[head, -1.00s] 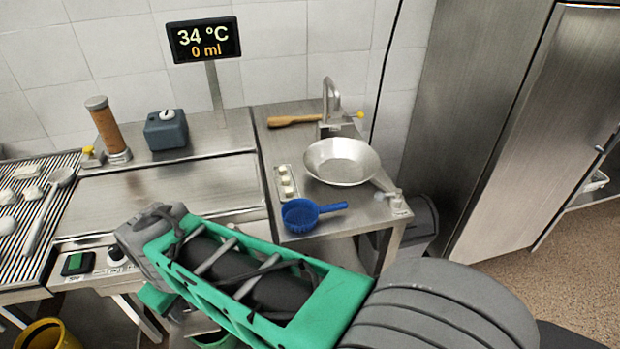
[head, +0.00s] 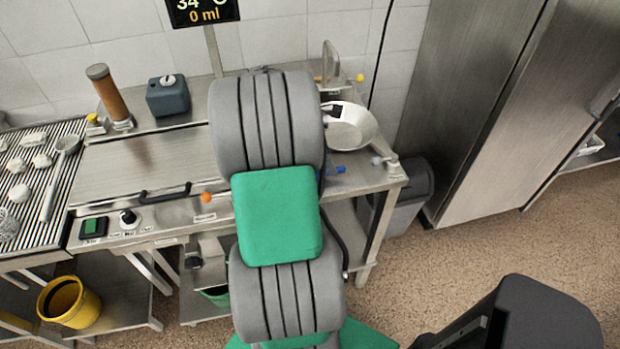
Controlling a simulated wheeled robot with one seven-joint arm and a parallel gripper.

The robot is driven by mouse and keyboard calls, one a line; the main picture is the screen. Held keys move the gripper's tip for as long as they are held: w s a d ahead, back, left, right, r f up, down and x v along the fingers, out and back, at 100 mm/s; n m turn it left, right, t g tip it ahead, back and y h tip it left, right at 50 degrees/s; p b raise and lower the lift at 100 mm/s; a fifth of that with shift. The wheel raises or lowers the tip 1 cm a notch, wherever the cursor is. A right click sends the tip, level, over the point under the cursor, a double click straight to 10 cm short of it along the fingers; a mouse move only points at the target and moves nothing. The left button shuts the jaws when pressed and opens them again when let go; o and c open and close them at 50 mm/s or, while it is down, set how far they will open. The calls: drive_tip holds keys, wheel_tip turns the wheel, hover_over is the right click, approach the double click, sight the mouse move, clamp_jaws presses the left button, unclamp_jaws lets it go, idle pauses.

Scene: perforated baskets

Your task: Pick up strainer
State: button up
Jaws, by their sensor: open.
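Two things could be the strainer, and I cannot tell which from this view. One is the blue round basket, whose bowl is now hidden behind my arm; only part of its blue handle (head: 338,170) shows at the arm's right side. The other is a long-handled metal utensil (head: 66,146) lying on the ribbed rack at the left. My arm reaches up over the counter in the middle of the view. My gripper is hidden behind it. A small light-and-dark piece overlaps the pan's left rim; I cannot tell what it is.
A metal pan (head: 352,130) stands on the right counter. A blue-grey box (head: 167,97) and a brown cylinder (head: 108,92) stand at the back. A yellow bucket (head: 68,302) is low at the left. The flat metal surface (head: 150,160) left of my arm is clear.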

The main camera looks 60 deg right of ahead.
drive_tip(key=x, duration=0.5)
drive_tip(key=shift+w+d+f, duration=0.1)
drive_tip(key=shift+w+f, duration=0.05)
drive_tip(key=shift+f, duration=0.05)
drive_tip(key=shift+c, duration=0.3)
clamp_jaws()
